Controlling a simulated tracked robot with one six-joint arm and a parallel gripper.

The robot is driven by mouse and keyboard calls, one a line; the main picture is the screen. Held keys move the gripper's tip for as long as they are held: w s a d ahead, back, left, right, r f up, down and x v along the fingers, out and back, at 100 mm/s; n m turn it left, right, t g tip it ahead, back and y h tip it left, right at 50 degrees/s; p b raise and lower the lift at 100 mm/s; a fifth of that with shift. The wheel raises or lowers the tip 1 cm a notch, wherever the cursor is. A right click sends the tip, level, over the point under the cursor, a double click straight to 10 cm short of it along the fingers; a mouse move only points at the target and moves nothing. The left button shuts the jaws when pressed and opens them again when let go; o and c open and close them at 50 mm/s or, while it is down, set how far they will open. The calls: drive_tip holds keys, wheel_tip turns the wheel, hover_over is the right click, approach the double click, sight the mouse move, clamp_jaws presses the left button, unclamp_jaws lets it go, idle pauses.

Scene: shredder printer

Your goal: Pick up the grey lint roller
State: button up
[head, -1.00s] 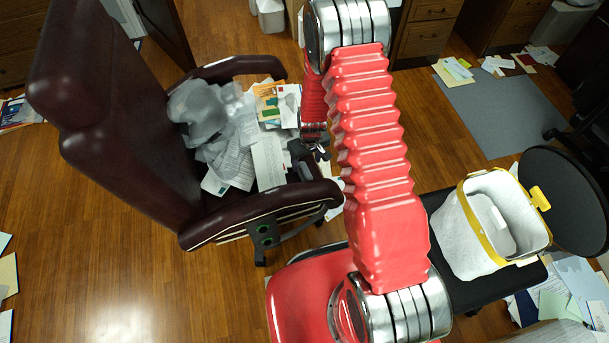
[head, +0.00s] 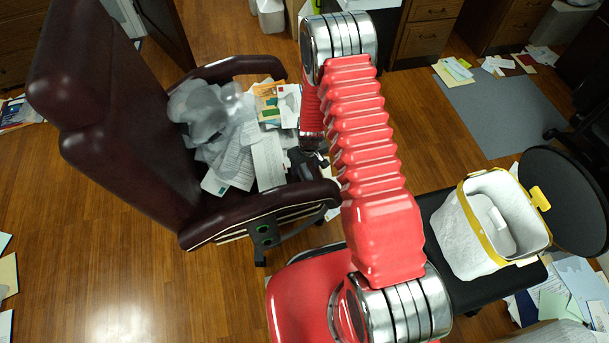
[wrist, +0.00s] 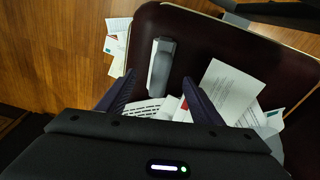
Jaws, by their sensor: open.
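The grey lint roller (wrist: 162,58) lies on the dark seat of the maroon chair (wrist: 200,30), near the seat's edge, in the wrist view. It points lengthwise between the two dark fingers of my gripper (wrist: 158,77). The fingers are open and apart, one on each side of its line. I cannot tell how high they are above it. In the head view my gripper (head: 306,160) is over the right part of the chair seat, partly behind my red arm, and I cannot make out the roller there.
Loose papers (head: 268,160) and crumpled translucent plastic (head: 205,108) cover much of the seat. The chair's near armrest (head: 265,212) stands close to my gripper. A white bin with a yellow rim (head: 467,215) stands at the right. Wooden floor (head: 130,270) is clear at lower left.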

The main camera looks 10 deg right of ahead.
sight(306, 170)
drive_tip(key=shift+w+f, duration=0.15)
drive_tip(key=shift+f, duration=0.75)
drive_tip(key=shift+w+f, duration=0.1)
drive_tip(key=shift+f, duration=0.8)
drive_tip(key=shift+c, duration=0.5)
drive_tip(key=c, duration=1.1)
